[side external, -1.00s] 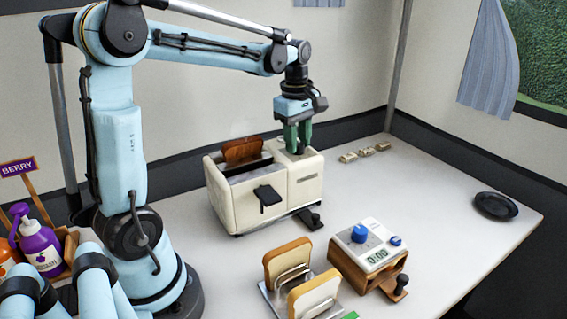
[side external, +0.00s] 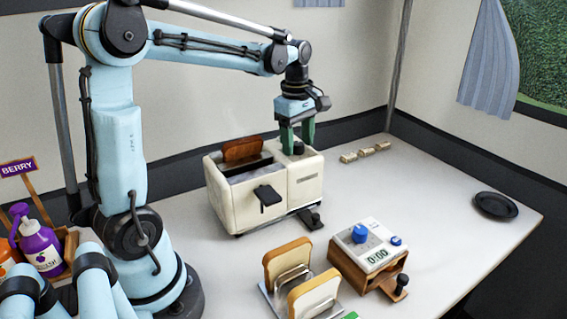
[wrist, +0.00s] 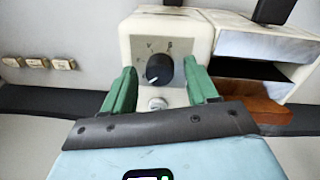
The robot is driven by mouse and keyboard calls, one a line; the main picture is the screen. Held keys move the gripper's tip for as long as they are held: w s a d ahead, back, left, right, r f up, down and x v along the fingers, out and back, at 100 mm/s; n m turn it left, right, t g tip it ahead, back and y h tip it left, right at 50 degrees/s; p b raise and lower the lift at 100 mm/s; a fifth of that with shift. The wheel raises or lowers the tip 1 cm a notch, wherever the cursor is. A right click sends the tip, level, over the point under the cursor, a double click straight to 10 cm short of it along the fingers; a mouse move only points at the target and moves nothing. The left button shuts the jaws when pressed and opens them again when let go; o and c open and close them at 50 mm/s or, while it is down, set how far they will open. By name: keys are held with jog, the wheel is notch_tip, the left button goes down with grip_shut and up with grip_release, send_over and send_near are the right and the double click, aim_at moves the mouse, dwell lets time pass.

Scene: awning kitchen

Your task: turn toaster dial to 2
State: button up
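The cream toaster (side external: 236,205) stands on the white table, with a brown slice of toast (side external: 240,149) in its slot. Its black dial (side external: 298,148) is on top at the right end; it also shows in the wrist view (wrist: 160,69). In that view the dial's white mark points to the lower left. Small marks surround the dial, too small to read surely. My gripper (side external: 297,145) points down over the dial with its green fingers spread, one on each side. In the wrist view, gaps show between the dial and both fingers.
A timer box (side external: 368,252) with a blue knob and a bread rack (side external: 290,283) with two slices stand in front. Several small beige blocks (side external: 365,153) lie behind on the right. A black plate (side external: 495,206) is at the far right. Bottles (side external: 40,248) stand at left.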

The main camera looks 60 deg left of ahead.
aim_at(296, 145)
notch_tip(296, 145, up, 12)
jog(key=shift+s, duration=0.35)
dwell(0.5)
jog(key=shift+d, duration=0.15)
